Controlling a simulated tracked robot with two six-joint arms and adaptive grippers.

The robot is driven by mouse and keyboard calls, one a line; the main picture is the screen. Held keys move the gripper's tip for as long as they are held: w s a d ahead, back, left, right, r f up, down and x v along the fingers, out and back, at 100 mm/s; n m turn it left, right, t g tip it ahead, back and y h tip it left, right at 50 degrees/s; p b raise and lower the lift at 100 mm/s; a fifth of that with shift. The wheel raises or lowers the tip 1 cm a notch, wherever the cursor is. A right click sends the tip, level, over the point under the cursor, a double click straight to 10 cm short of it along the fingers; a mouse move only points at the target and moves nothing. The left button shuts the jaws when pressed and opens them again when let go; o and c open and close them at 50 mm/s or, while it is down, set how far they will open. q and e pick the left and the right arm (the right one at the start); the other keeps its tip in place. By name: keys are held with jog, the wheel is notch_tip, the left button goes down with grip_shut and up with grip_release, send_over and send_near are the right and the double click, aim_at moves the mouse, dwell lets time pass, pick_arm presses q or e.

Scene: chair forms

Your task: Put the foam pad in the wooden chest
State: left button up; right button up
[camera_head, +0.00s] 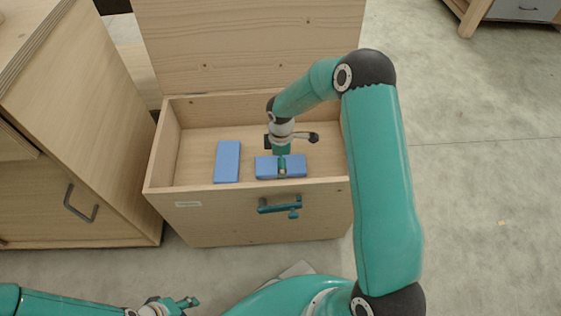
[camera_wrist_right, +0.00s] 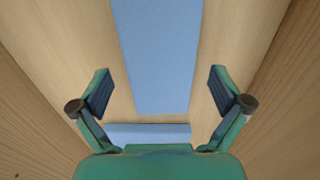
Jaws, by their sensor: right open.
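The open wooden chest (camera_head: 250,214) stands in the middle of the head view with its lid up. Two blue pads lie inside it: one on the left (camera_head: 228,160), lengthwise, and one on the right (camera_head: 296,167), crosswise. I cannot tell which is the foam pad. My right gripper (camera_head: 282,168) reaches down into the chest over the right pad. In the right wrist view its fingers (camera_wrist_right: 160,92) are spread with nothing gripped. One blue pad (camera_wrist_right: 157,50) runs up that view; another (camera_wrist_right: 150,132) is partly hidden behind the palm. My left gripper (camera_head: 178,304) is low, in front of the chest, its opening unclear.
A wooden cabinet (camera_head: 75,170) with a grey handle stands close to the chest's left. A teal handle-like part (camera_head: 280,206) shows at the chest's front wall. The concrete floor (camera_head: 475,180) on the right is clear. Another wooden piece of furniture stands far right.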

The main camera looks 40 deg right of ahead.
notch_tip(320, 180, up, 11)
jog(key=p, duration=0.3)
jog(key=shift+f, duration=0.1)
